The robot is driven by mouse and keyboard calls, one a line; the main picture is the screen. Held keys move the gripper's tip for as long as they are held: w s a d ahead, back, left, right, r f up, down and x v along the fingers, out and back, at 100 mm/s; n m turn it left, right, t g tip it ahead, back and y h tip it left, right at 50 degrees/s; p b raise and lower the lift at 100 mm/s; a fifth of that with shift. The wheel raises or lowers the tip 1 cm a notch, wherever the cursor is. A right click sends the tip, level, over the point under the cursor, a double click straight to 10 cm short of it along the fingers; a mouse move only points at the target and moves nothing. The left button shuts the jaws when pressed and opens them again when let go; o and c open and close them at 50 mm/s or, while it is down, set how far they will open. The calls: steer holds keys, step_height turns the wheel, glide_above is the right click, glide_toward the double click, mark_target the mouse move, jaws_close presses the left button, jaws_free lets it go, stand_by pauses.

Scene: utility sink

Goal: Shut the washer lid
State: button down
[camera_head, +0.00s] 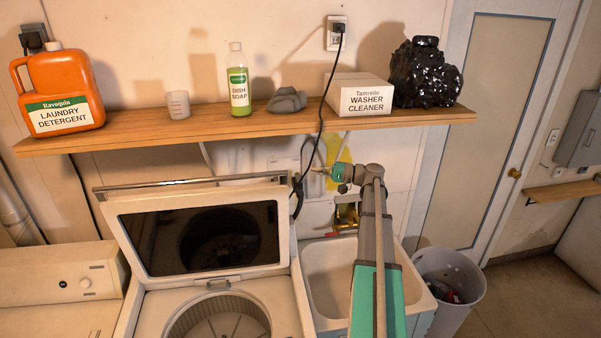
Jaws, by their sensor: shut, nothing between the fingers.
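The washer (139,310) stands at the lower middle left, with its round drum (220,318) exposed. Its lid (284,236) is raised and leans back, showing a pale frame around a dark glass panel that reflects the drum. A small latch or handle sits at the lid's lower front edge. My gripper (321,171) is small in view, to the right of the lid's upper right corner and just below the shelf. It is shut, holds nothing and appears apart from the lid. Its finger details are hard to make out.
A wooden shelf (210,125) above carries a detergent jug (62,85), a soap bottle (239,85), a washer cleaner box (362,99) and other items. A black cord (322,125) hangs near my gripper. A sink (322,270) and a bin (470,262) stand right.

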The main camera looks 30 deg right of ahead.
mark_target(289, 174)
steer(key=w+a, duration=0.1)
steer(key=a, duration=0.2)
steer(key=w+a, duration=0.1)
steer(key=a, duration=0.1)
steer(key=w+a, duration=0.1)
steer(key=a, duration=0.2)
steer(key=shift+w+a, duration=0.1)
steer(key=shift+a, duration=0.25)
steer(key=shift+s+a, duration=0.15)
steer(key=shift+s, duration=0.1)
